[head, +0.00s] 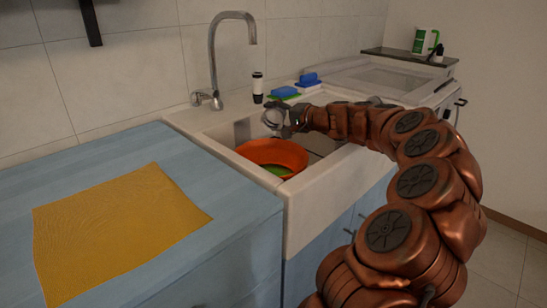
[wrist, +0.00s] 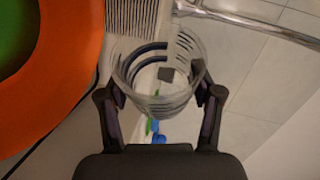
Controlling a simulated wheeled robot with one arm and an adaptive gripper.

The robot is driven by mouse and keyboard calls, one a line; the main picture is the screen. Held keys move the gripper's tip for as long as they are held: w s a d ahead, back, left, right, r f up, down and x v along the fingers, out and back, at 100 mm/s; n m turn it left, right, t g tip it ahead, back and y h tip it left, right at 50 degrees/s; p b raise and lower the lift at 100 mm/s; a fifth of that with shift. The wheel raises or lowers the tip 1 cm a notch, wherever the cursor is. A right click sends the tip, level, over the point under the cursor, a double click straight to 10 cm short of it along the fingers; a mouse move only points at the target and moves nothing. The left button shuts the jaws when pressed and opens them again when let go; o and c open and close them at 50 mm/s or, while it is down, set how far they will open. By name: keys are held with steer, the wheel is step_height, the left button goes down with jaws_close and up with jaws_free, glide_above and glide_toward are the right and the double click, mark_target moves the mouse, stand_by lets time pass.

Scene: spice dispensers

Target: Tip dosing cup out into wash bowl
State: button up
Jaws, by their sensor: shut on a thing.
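The dosing cup (wrist: 158,88) is clear, with dark bands, and sits between the two fingers of my gripper (wrist: 160,94) in the wrist view. My gripper is shut on its sides. In the head view the cup (head: 272,118) shows small and pale at the end of my gripper (head: 284,120), above the back part of the wash bowl. The orange wash bowl (head: 262,150) stands in the sink with green inside. In the wrist view the bowl (wrist: 78,75) fills the left side, beside the cup. The cup's exact tilt and contents are unclear.
The white sink (head: 304,192) surrounds the bowl. A chrome tap (head: 214,60) rises behind it. Blue and green sponges (head: 284,92) and a dark-and-white bottle (head: 257,88) stand on the back ledge. A yellow cloth (head: 115,230) lies on the blue counter (head: 235,205) at left.

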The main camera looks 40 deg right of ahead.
mark_target(276, 122)
steer(key=shift+r+p, duration=0.15)
steer(key=shift+p, duration=0.25)
steer(key=shift+d+f+p, duration=0.15)
steer(key=shift+f+p, duration=0.05)
steer(key=shift+p, duration=0.65)
steer(key=f+p, duration=0.1)
steer(key=p, duration=0.1)
steer(key=f+m+g+p, duration=0.1)
steer(key=m+p, duration=0.1)
steer(key=p, duration=0.1)
steer(key=shift+w+d+f+p, duration=0.25)
steer(key=shift+w+f+p, duration=0.05)
steer(key=shift+f, duration=0.1)
steer(key=p, duration=0.2)
steer(key=shift+w+d+f+m+g+y+p, duration=0.2)
steer(key=shift+w+m+g+y+p, duration=0.1)
steer(key=shift+g+y, duration=0.1)
steer(key=shift+d+f, duration=0.1)
steer(key=shift+f, duration=0.2)
steer(key=shift+w+d+p, duration=0.1)
steer(key=shift+w+p, duration=0.05)
steer(key=shift+p, duration=0.3)
